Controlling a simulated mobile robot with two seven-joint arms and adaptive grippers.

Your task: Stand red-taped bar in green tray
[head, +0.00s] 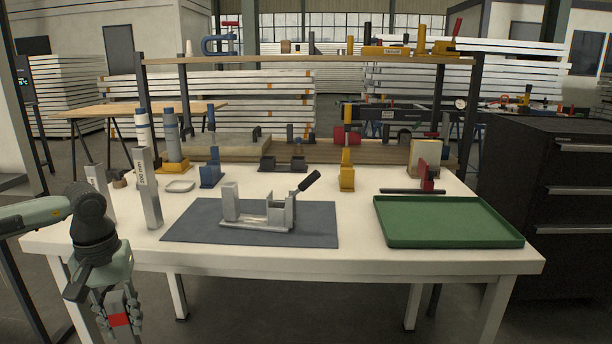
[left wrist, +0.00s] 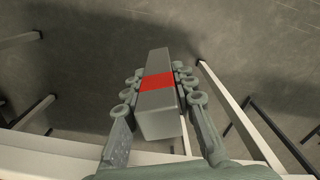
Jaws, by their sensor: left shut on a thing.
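My left gripper (head: 119,314) is low at the left, in front of the table's near edge. It is shut on the red-taped bar (head: 119,320), whose red band shows between the fingers. In the left wrist view the grey bar (left wrist: 160,122) with its red tape lies between the fingers of my left gripper (left wrist: 160,85), over the floor. The green tray (head: 450,222) lies empty at the right front of the table, far from the gripper. My right gripper is not in view.
The white table (head: 340,260) holds a dark mat (head: 190,225) with a grey clamp fixture (head: 262,212). Two upright grey bars stand at the left, one nearer (head: 148,190). A yellow block (head: 347,175) and a red clamp (head: 427,178) stand behind. A black cabinet (head: 545,200) is at the right.

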